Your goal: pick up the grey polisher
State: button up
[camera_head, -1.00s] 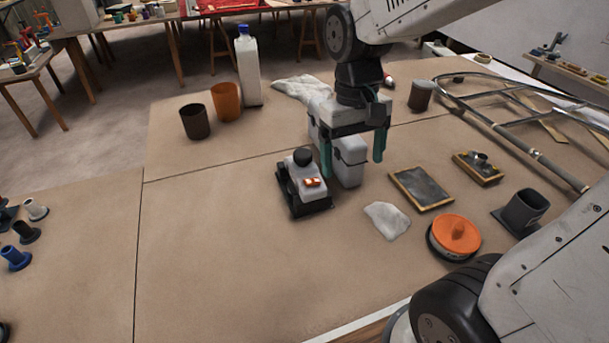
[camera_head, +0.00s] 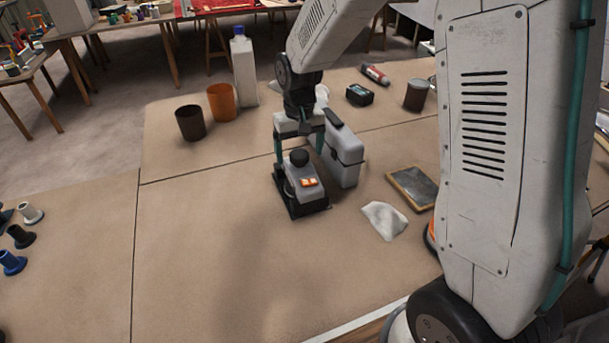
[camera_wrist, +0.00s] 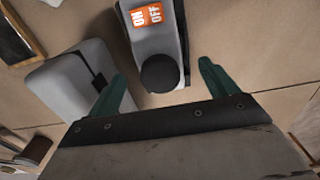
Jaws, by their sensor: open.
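The grey polisher (camera_head: 297,188) stands upright on its black base in the middle of the bench. It has a round black knob and an orange switch on top. In the wrist view, the polisher (camera_wrist: 153,43) shows its switch marked ON and OFF and its knob between the finger lines. My gripper (camera_head: 298,150) is open and empty, at the polisher's far, knob end. Its teal fingers (camera_wrist: 163,72) stand to either side of the knob in the wrist view. I cannot tell whether they touch the body.
A white case (camera_head: 343,160) stands close to the right of the polisher and the right finger. A white cloth (camera_head: 384,221) and a framed dark plate (camera_head: 412,187) lie to the right. Brown (camera_head: 190,123) and orange (camera_head: 223,102) cups stand behind left.

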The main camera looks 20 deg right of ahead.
aim_at(301, 174)
notch_tip(301, 174, down, 4)
jog(key=shift+f, duration=0.25)
jog(key=shift+w+r, duration=0.1)
grip_shut()
